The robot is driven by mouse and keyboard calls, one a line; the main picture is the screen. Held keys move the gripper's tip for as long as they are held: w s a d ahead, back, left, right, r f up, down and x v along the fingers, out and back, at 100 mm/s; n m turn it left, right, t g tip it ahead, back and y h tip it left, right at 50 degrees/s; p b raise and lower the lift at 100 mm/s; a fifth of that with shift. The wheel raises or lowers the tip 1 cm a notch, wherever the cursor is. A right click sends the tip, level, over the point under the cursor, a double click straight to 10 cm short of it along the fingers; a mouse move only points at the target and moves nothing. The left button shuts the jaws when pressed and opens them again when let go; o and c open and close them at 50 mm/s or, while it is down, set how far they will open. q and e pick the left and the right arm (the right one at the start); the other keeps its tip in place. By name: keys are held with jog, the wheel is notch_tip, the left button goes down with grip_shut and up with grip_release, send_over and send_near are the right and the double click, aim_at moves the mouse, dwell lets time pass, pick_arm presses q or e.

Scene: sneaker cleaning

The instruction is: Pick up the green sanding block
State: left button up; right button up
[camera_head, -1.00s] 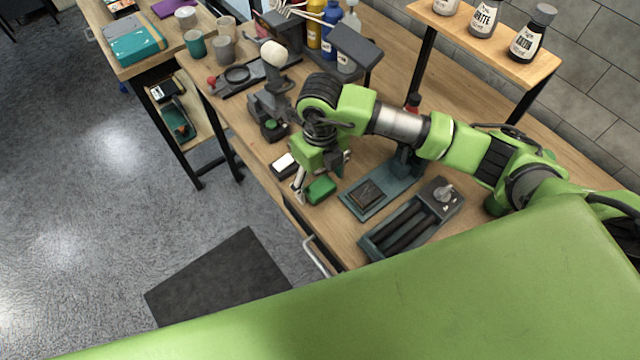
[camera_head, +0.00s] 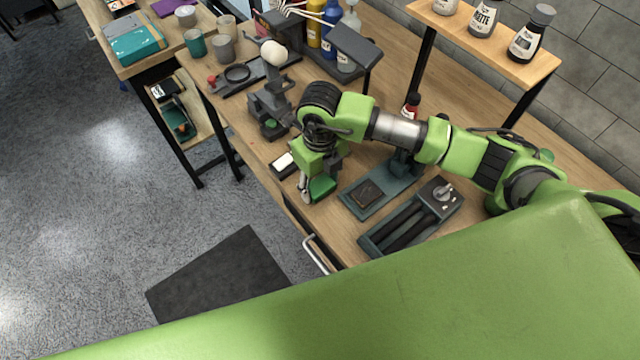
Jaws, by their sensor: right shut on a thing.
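The green sanding block (camera_head: 321,188) is at the front edge of the wooden workbench, in the head camera view. My right gripper (camera_head: 315,190) points down over it and is shut on it, with one finger showing on the block's left side. The upper part of the block is partly hidden by the gripper. I cannot tell whether the block touches the bench or is slightly raised. My left gripper is not in view.
A black-and-white block (camera_head: 284,164) lies just left of the gripper. A teal-based press with a dark plate (camera_head: 366,194) and a roller unit (camera_head: 408,222) stand to the right. A dark stand (camera_head: 268,112) is behind left. A drawer handle (camera_head: 316,254) juts from the front.

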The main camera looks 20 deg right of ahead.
aim_at(318, 186)
jog(key=shift+w+r, duration=0.1)
jog(key=shift+r, duration=0.2)
jog(key=r+b, duration=0.2)
jog(key=shift+a+r, duration=0.2)
jog(key=shift+r, duration=0.1)
jog(key=s+a+r+b, duration=0.2)
jog(key=s+a+r, duration=0.6)
jog(key=s, duration=0.3)
jog(key=shift+a+r+b, duration=0.3)
jog(key=shift+r+b, duration=0.05)
jog(key=shift+r, duration=0.4)
jog(key=shift+o, duration=0.8)
jog(key=shift+w, duration=0.1)
